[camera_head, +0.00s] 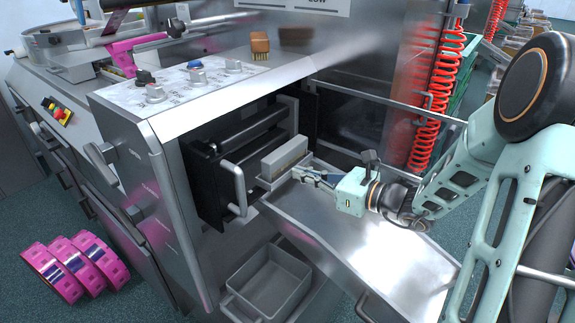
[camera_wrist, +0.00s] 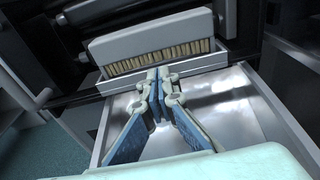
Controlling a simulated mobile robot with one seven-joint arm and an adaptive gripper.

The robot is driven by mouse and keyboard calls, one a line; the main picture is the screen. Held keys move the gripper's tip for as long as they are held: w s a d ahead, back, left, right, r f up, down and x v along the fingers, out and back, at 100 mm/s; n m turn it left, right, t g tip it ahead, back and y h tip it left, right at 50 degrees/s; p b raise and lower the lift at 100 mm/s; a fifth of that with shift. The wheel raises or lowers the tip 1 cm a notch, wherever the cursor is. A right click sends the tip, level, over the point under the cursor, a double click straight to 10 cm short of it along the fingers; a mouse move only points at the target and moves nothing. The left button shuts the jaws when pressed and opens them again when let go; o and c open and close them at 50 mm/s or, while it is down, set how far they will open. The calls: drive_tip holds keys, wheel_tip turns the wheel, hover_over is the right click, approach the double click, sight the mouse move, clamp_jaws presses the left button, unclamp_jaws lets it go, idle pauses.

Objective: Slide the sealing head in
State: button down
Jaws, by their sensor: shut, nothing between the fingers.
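The sealing head (camera_head: 208,183) appears as a black block with a silver bar handle (camera_head: 237,187), standing out of the opening in the machine's front.
The pale brush (camera_head: 285,157) sits upright in a metal holder (camera_wrist: 190,68) beside the sealing head. Below my gripper is a bare metal tray (camera_head: 350,235). A grey bin (camera_head: 268,283) stands lower down. A small wooden brush (camera_head: 260,45) stands on the machine top.

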drive_tip(key=shift+r+b+x, duration=0.25)
drive_tip(key=shift+x, duration=1.65)
drive_tip(key=shift+r+b+x, duration=0.3)
drive_tip(key=shift+x, duration=1.55)
drive_tip(key=shift+r+b+x, duration=0.25)
drive_tip(key=shift+x, duration=1.65)
drive_tip(key=f+p+v, duration=0.1)
drive_tip(key=p+v, duration=0.4)
drive_tip(key=v, duration=1.7)
drive_tip(key=shift+s+d+f, duration=0.1)
